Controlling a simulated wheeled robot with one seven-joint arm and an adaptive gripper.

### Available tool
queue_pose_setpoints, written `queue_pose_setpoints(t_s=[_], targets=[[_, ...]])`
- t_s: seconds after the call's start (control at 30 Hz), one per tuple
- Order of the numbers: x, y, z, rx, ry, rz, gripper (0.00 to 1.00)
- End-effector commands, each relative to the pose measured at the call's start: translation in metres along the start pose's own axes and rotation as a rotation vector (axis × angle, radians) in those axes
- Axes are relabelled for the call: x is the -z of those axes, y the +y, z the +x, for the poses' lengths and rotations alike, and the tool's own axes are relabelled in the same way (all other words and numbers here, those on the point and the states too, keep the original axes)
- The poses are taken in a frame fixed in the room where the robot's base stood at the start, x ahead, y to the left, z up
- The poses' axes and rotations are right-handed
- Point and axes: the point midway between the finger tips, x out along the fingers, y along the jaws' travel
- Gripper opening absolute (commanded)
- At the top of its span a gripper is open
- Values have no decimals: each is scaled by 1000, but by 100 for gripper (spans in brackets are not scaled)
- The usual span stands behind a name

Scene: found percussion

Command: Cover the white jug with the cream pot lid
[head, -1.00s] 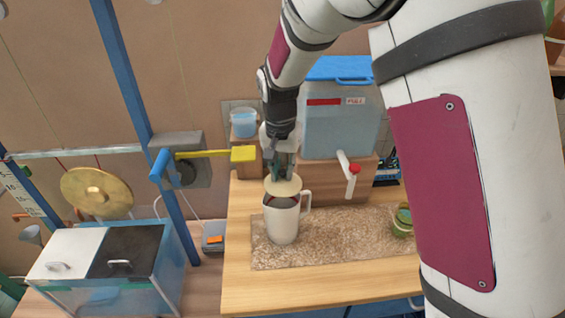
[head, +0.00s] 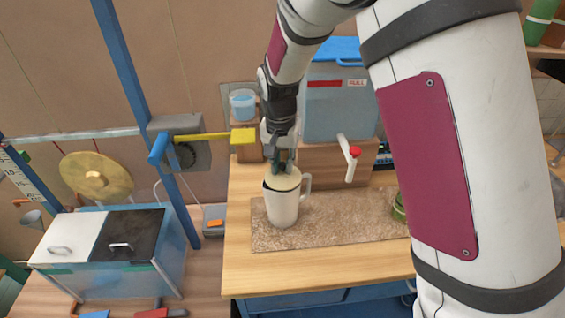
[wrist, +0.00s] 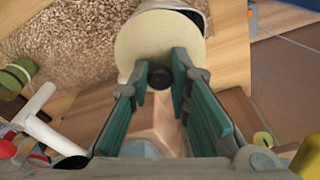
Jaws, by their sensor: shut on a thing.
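The white jug (head: 283,210) stands upright on the speckled mat, its handle to the right. The cream pot lid (head: 282,181) is over the jug's mouth in the head view, slightly tilted, with a dark gap at the left rim. In the wrist view the cream lid (wrist: 160,46) is a round disc with a black knob, and part of the white jug (wrist: 186,8) shows beyond it. My gripper (head: 283,165) is above the jug, its green-lined fingers (wrist: 160,72) shut on the lid's knob. I cannot tell whether the lid rests fully on the rim.
The speckled mat (head: 340,228) lies on the wooden table (head: 250,272). Behind is a blue-lidded cooler (head: 337,110) with a white tap (head: 348,158) close to the right of the jug. A yellow paddle (head: 243,136) sticks out at left. A green object (head: 399,208) stands at right.

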Motion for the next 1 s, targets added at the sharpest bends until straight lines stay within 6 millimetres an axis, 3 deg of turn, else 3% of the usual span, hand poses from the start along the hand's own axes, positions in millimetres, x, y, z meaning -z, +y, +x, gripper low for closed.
queue_pose_setpoints(t_s=[0.67,0.7,0.8,1.0], targets=[[-1,0,9,0,0,0,0],[-1,0,9,0,0,0,22],[-1,0,9,0,0,0,41],[-1,0,9,0,0,0,41]])
